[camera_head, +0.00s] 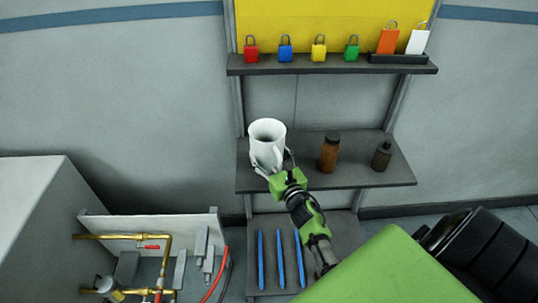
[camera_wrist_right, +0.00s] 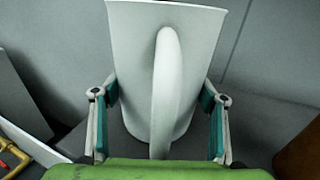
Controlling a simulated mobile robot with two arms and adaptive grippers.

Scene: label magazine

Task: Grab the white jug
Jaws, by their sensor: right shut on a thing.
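The white jug (camera_head: 267,132) is upright at the left end of the middle shelf, its open top showing. I cannot tell whether its base touches the shelf. My right gripper (camera_head: 270,163) reaches it from the front and is shut on it. In the right wrist view the jug (camera_wrist_right: 136,62) fills the middle, with its handle toward me. The teal finger pads of the gripper (camera_wrist_right: 160,102) lie on either side of its body. The jug's lower part is partly hidden by the handle and gripper. My left gripper is not in view.
A brown bottle (camera_head: 329,154) and a small dark bottle (camera_head: 382,156) stand right of the jug on the middle shelf (camera_head: 355,178). An upper shelf (camera_head: 300,68) holds coloured padlocks and tags. Blue sticks (camera_head: 280,260) lie below. A pipe panel (camera_head: 150,228) stands lower left.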

